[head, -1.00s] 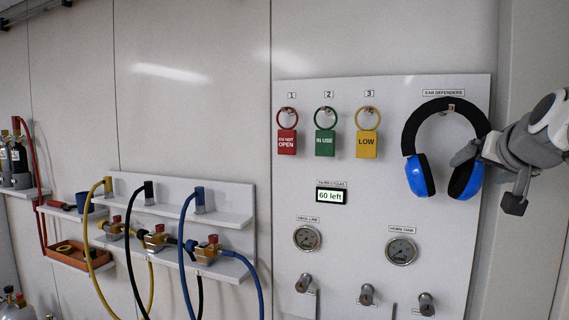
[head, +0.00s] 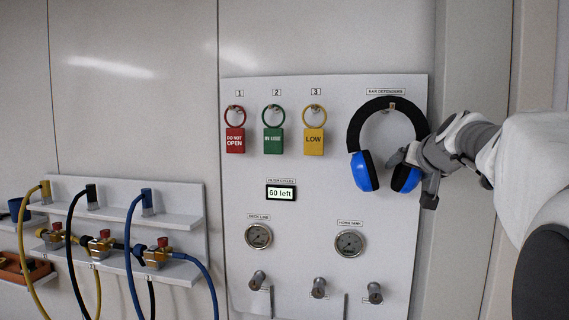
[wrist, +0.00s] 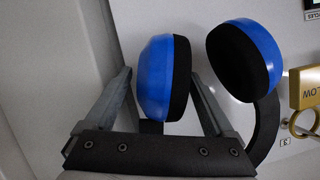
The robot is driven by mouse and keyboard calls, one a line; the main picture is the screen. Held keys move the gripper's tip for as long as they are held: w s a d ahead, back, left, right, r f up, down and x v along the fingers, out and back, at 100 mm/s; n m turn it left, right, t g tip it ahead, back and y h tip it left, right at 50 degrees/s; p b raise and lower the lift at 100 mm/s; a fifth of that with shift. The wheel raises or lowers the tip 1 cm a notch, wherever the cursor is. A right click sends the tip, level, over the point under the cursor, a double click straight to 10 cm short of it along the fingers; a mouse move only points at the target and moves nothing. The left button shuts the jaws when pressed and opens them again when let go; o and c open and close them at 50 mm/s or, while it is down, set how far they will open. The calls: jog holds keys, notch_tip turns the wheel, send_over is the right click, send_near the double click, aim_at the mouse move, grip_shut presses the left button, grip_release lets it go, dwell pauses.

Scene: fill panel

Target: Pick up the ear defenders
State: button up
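The ear defenders (head: 366,122), with a black headband and blue cups, hang from a hook on the white panel under the "EAR DEFENDERS" label. My gripper (head: 413,177) is at their right cup, partly covering it in the head view. In the wrist view my gripper (wrist: 162,80) is open, with one blue cup (wrist: 155,78) between its two fingers. A narrow gap shows beside the left finger; the right finger is close to the black pad, and I cannot tell if it touches. The other cup (wrist: 245,60) is outside the fingers.
Red (head: 235,140), green (head: 273,140) and yellow (head: 314,140) tags hang on hooks to the left. Two gauges (head: 258,236) (head: 349,243) and several knobs are below. A shelf with hoses (head: 180,220) is further left.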

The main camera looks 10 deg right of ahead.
grip_shut()
jog(key=shift+r, duration=0.1)
dwell(0.3)
